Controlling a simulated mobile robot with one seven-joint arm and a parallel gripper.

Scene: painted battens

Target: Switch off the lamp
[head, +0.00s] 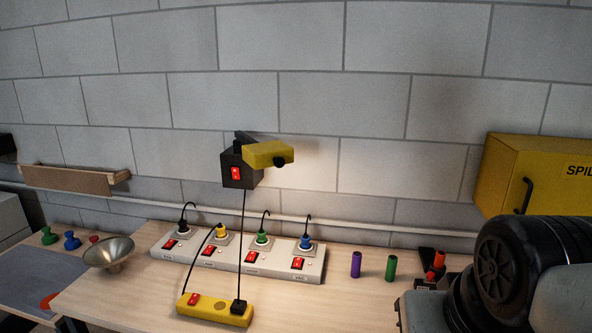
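The lamp (268,153) has a yellow head on a black wall box (240,168) with a red rocker switch (235,173). The wall to its right looks brighter. A black cord runs down from the box to a black plug (239,307) in a yellow power strip (217,309). That strip has its own red switch (193,299). Its cord rises to a yellow plug (221,231) in a long grey socket strip (231,263). The grey strip has several red switches, with black, yellow, green and blue plugs. My gripper is not in view; part of my arm shows at lower right.
A purple cylinder (356,264) and a green cylinder (391,268) stand on the wooden table (130,292). A metal funnel-shaped bowl (108,255) is at left. A yellow wall cabinet (530,190) is at right. A wooden ledge (70,180) is at left.

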